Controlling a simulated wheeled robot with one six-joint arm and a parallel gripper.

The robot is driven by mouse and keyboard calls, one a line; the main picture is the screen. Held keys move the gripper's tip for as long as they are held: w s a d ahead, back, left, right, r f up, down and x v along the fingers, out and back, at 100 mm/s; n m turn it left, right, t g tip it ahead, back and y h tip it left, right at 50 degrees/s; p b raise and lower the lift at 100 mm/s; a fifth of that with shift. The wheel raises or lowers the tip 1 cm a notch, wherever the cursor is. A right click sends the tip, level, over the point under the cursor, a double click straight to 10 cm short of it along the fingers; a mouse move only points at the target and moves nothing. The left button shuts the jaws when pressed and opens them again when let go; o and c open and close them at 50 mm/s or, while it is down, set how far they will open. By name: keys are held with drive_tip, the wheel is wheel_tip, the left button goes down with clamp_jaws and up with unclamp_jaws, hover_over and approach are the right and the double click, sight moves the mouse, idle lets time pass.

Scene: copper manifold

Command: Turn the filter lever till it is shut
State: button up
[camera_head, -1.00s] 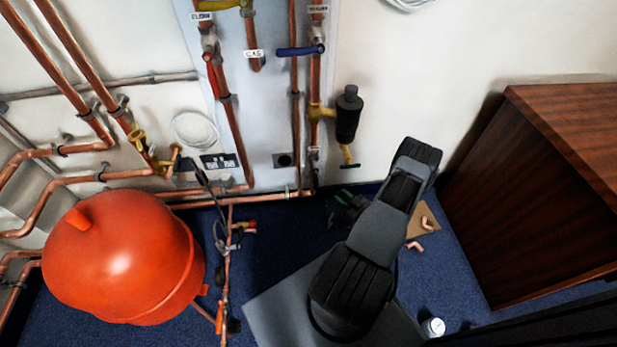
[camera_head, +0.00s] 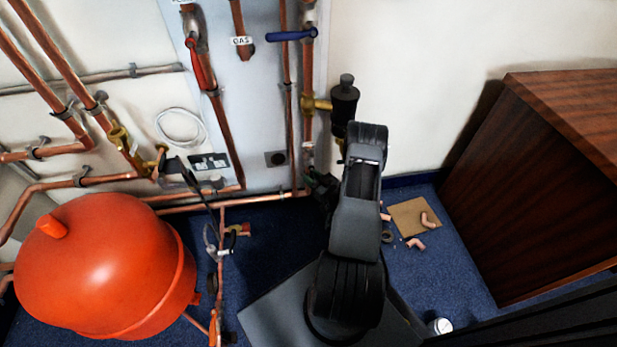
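The black filter (camera_head: 344,103) hangs beside the right-hand copper pipe, joined to it by a brass fitting (camera_head: 312,104). A small piece of brass valve (camera_head: 341,149) shows under the filter. The rest of that valve and any lever on it are hidden behind my arm. My gripper (camera_head: 321,186) is a dark shape low by the wall, left of my arm and below the filter. It is mostly hidden and too dark to show whether its fingers are open, and I cannot tell whether it touches anything.
A blue lever (camera_head: 291,35) lies across the pipe above the filter, and a red lever (camera_head: 195,62) hangs along another pipe. A large red tank (camera_head: 105,270) stands at left. A wooden cabinet (camera_head: 545,190) stands at right. Pipe elbows lie by a cardboard piece (camera_head: 408,218).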

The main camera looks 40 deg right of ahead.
drive_tip(key=shift+w+a, duration=0.2)
drive_tip(key=shift+w, duration=0.7)
drive_tip(key=shift+c, duration=0.2)
clamp_jaws()
